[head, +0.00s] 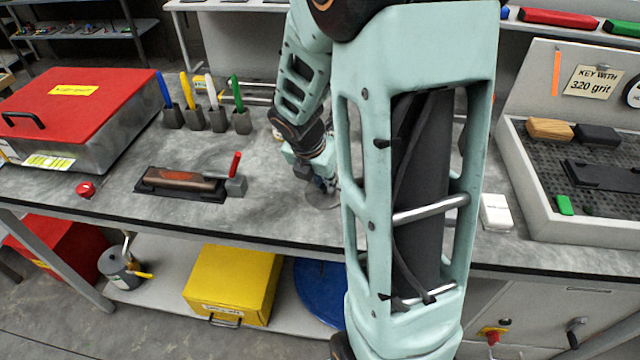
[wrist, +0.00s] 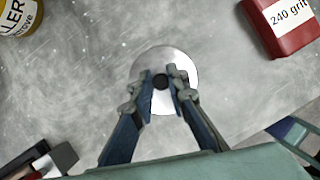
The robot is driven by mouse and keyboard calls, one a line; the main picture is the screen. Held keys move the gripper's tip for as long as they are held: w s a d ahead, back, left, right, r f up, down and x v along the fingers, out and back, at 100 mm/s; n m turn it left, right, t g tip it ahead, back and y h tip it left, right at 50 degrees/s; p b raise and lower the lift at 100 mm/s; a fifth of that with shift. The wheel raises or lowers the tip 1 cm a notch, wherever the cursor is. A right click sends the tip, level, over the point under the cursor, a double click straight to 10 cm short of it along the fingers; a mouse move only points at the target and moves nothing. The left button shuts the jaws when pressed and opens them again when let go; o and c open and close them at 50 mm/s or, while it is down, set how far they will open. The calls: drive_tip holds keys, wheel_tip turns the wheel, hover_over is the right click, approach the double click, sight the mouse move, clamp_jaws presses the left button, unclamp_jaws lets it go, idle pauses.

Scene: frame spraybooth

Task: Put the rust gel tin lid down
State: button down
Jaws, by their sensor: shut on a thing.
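The rust gel tin lid (wrist: 186,92) is a round, shiny silver disc with a dark knob at its middle, seen from above in the wrist view. My gripper (wrist: 161,82) is shut on the knob, with one finger on each side. In the head view my gripper (head: 325,182) is low over the grey bench, partly hidden by my own arm. The lid shows there as a flat grey disc (head: 321,201) close to the bench top. I cannot tell whether it touches the bench. I do not make out the tin itself.
In the wrist view a yellow-labelled filler tin (wrist: 20,17) and a red 240 grit box (wrist: 284,27) stand apart from the lid. The grey bench (head: 275,215) has a black tray (head: 155,187) to the left and a white box (head: 495,212) to the right.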

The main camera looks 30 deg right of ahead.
drive_tip(key=shift+f, duration=0.15)
drive_tip(key=c, duration=1.9)
unclamp_jaws()
drive_tip(key=p+v, duration=0.2)
drive_tip(key=v, duration=1)
drive_tip(key=shift+r+p, duration=0.2)
drive_tip(key=shift+p, duration=0.15)
drive_tip(key=shift+w, duration=0.1)
